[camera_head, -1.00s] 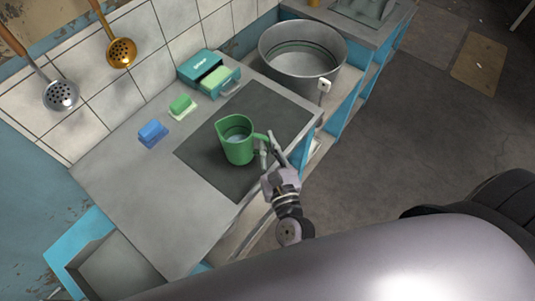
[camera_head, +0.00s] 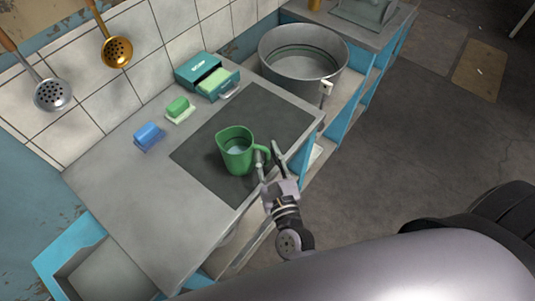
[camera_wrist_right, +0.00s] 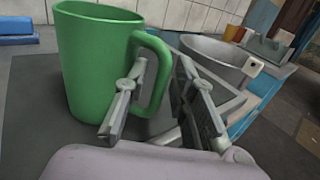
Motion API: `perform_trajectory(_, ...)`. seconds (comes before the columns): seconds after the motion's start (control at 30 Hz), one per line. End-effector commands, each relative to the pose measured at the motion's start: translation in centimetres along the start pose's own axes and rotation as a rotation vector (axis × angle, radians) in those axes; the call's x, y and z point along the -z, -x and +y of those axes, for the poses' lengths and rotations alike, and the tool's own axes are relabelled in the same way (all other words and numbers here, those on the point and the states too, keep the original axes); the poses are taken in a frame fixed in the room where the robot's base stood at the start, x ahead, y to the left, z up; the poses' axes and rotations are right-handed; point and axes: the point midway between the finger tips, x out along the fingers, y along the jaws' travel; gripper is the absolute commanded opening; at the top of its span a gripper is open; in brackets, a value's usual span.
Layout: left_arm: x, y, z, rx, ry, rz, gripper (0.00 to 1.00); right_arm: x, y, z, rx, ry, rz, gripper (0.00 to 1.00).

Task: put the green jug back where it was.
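The green jug (camera_head: 232,160) stands upright on the dark mat (camera_head: 205,140) on the counter, with what looks like clear liquid inside. Its handle points right, toward my right gripper (camera_head: 267,150). In the right wrist view the jug (camera_wrist_right: 90,75) fills the left side. My right gripper (camera_wrist_right: 162,62) is open there, its fingers spread apart at the handle. The left finger overlaps the handle loop and the right finger is clear of it on the outer side. Whether the left finger touches the handle is not clear. My left gripper is not in view.
A blue sponge (camera_head: 148,136) and a green sponge (camera_head: 177,106) lie left of the mat. A teal box (camera_head: 196,68) with an open drawer stands behind it. A large metal pot (camera_head: 300,67) is at the back right.

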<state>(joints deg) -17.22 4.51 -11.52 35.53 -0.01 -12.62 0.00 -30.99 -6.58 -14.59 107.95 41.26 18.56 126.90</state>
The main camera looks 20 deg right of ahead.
Motion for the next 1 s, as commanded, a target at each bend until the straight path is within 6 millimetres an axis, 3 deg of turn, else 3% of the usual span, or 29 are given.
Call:
perform_trajectory(0.4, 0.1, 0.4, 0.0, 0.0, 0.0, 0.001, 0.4, -0.4, 0.1, 0.0, 0.0, 0.0, 0.001, 0.28)
perform_trajectory(0.57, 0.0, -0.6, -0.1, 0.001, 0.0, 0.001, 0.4, 0.1, 2.9, 0.0, -0.002, 0.001, 0.004, 0.28)
perform_trajectory(0.8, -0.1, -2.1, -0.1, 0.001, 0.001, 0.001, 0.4, 0.1, 8.1, 0.1, -0.003, 0.0, 0.003, 0.28)
perform_trajectory(1.0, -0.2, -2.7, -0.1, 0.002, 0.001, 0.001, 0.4, -0.1, 11.1, 0.1, -0.003, 0.0, 0.002, 0.28)
